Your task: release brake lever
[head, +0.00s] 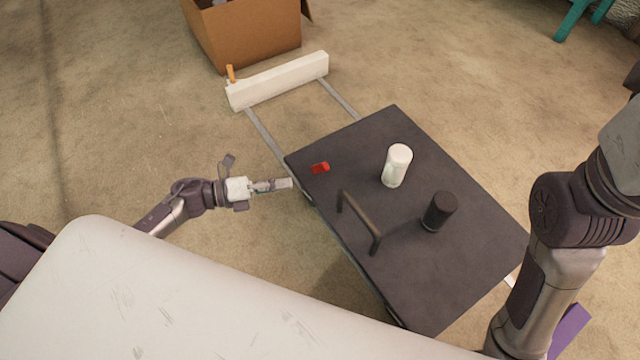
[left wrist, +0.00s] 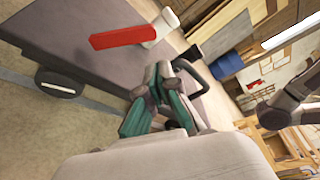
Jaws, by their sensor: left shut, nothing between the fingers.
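A small red lever (head: 320,168) stands on the dark top of a cart (head: 415,285), near its left corner. In the left wrist view the red lever (left wrist: 123,38) shows as a flat bar at the upper left, beyond my fingers. My left gripper (head: 284,184) is just left of the cart's edge, short of the lever and apart from it. Its fingers (left wrist: 160,78) are shut with nothing between them. My right arm comes in at the right of the head view, but its gripper does not show.
On the cart stand a white cylinder (head: 397,165), a black cylinder (head: 439,211) and a dark handle (head: 360,222). A white beam (head: 280,80) with an orange peg (head: 231,74) joins the cart by two rails. A cardboard box (head: 245,35) stands behind. Carpet left of the cart is clear.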

